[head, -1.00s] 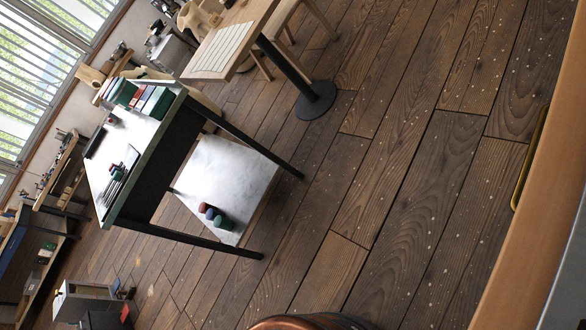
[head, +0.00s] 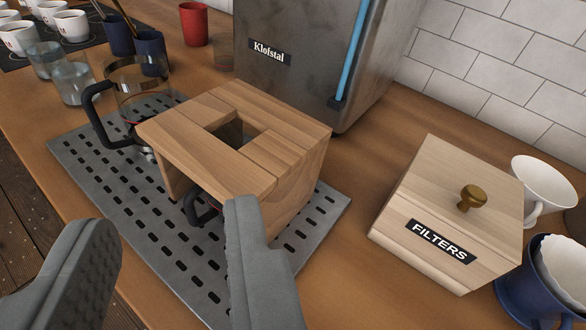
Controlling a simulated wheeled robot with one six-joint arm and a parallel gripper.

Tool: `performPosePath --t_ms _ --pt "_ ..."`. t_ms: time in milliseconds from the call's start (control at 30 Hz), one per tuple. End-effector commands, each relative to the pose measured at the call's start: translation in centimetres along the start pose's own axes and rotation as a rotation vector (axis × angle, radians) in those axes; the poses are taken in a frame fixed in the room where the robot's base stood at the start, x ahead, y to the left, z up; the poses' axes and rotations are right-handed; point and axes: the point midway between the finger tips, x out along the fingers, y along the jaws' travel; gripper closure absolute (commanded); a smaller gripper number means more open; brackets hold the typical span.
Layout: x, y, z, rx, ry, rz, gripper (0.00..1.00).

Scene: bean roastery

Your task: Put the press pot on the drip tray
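The drip tray (head: 110,205) is a grey slotted metal plate on the wooden counter. A glass pot with a black handle (head: 97,112) stands at its far left part, beside a wooden stand. I cannot tell whether this is the press pot. Another black handle (head: 203,214) shows under the stand, its vessel mostly hidden. My gripper (head: 172,215) is open, its two grey fingers wide apart in the foreground.
The wooden stand (head: 290,135) with a square top opening sits on the tray. Behind it is a grey Klofstal machine (head: 300,50). A FILTERS box (head: 450,195), a white dripper (head: 540,185) and a blue vessel (head: 530,285) are right. Glasses (head: 75,85) and cups stand upper left.

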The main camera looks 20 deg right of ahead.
Motion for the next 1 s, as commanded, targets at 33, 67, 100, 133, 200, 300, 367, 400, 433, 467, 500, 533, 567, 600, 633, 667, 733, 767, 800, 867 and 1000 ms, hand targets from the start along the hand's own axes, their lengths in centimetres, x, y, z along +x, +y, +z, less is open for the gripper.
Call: performPosePath --t_ms 33,67,100,133,200,300,367,400,433,467,500,533,567,600,633,667,733,767,800,867,1000 --pt "-1.4 0.3 0.4 0.009 0.032 0.016 0.68" --pt "-2.1 0.5 0.6 0.015 0.051 0.025 0.68" --pt "-3.1 0.7 0.9 0.023 0.075 0.037 0.68" --pt "-3.7 0.9 1.1 0.028 0.093 0.045 0.68" --pt "-5.2 1.1 1.7 0.04 0.134 0.06 0.68" --pt "-6.9 1.4 2.4 0.056 0.182 0.076 0.68" --pt "-7.7 1.5 2.7 0.061 0.206 0.083 0.68" --pt "-8.0 1.6 2.9 0.066 0.217 0.086 0.68" --pt "-8.3 1.6 3.0 0.068 0.224 0.088 0.68" --pt "-8.5 1.6 3.1 0.069 0.231 0.09 0.68" --pt "-8.7 1.6 3.2 0.07 0.238 0.092 0.68" --pt "-8.8 1.6 3.2 0.071 0.241 0.093 0.68" --pt "-8.9 1.6 3.2 0.072 0.244 0.093 0.68" --pt "-8.9 1.6 3.3 0.073 0.245 0.094 0.68" --pt "-8.9 1.6 3.3 0.073 0.245 0.094 0.68" --pt "-8.9 1.6 3.3 0.074 0.245 0.094 0.68" --pt "-8.9 1.6 3.3 0.073 0.245 0.094 0.68" --pt "-8.9 1.6 3.3 0.073 0.245 0.093 0.68" --pt "-8.9 1.6 3.3 0.073 0.245 0.093 0.68" --pt "-8.9 1.6 3.3 0.073 0.245 0.093 0.68" --pt "-8.9 1.6 3.3 0.073 0.244 0.093 0.68"
